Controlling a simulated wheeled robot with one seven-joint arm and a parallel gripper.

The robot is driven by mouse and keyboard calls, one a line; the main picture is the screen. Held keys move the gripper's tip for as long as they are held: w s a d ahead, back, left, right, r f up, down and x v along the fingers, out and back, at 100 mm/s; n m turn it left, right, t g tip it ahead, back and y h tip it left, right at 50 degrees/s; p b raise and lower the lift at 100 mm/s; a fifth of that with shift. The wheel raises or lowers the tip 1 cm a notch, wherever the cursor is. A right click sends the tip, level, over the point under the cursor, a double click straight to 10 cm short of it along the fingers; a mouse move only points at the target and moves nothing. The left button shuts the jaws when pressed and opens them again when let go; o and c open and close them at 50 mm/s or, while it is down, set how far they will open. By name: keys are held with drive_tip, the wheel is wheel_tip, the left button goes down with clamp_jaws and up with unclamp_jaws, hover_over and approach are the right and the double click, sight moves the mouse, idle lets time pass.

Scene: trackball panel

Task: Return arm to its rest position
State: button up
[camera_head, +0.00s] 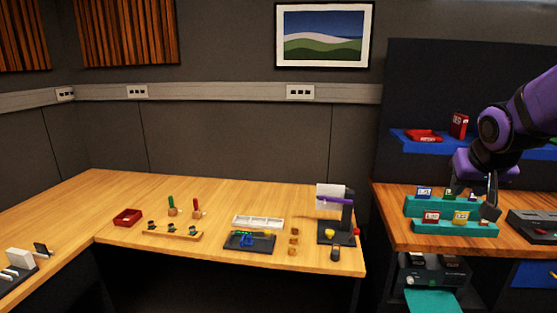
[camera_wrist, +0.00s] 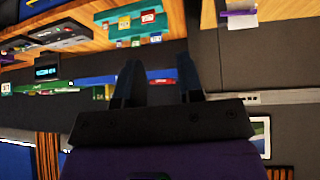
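My arm comes in from the right edge of the head view, purple and black. My gripper (camera_head: 488,207) hangs over the right workbench, in front of the right part of the teal stepped rack (camera_head: 420,208). In the wrist view my gripper (camera_wrist: 158,82) has its two dark fingers well apart, with nothing seen between them. The teal rack, with small coloured cards on it, also shows in the wrist view (camera_wrist: 140,29), beyond the fingers. Whether the gripper touches the rack cannot be told from the head view.
A dark panel (camera_head: 530,224) lies right of the rack on the workbench (camera_head: 393,216). A blue shelf (camera_head: 405,146) with a red tray (camera_head: 423,136) and a red box (camera_head: 459,125) hangs behind my arm. The left wooden desk (camera_head: 100,186) holds several small items. A gap separates desk and workbench.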

drive_tip(key=s+a+r+n+y, duration=0.1)
drive_tip(key=s+a+r+n, duration=0.1)
drive_tip(key=s+a, duration=0.4)
drive_tip(key=s+a+r+n+g+y, duration=0.1)
drive_tip(key=s+a+r, duration=0.1)
drive_tip(key=s+a, duration=0.4)
drive_tip(key=s, duration=0.5)
drive_tip(key=shift+a+r+n+y, duration=0.15)
drive_tip(key=shift+r+n+y, duration=0.15)
drive_tip(key=shift+n+y, duration=0.1)
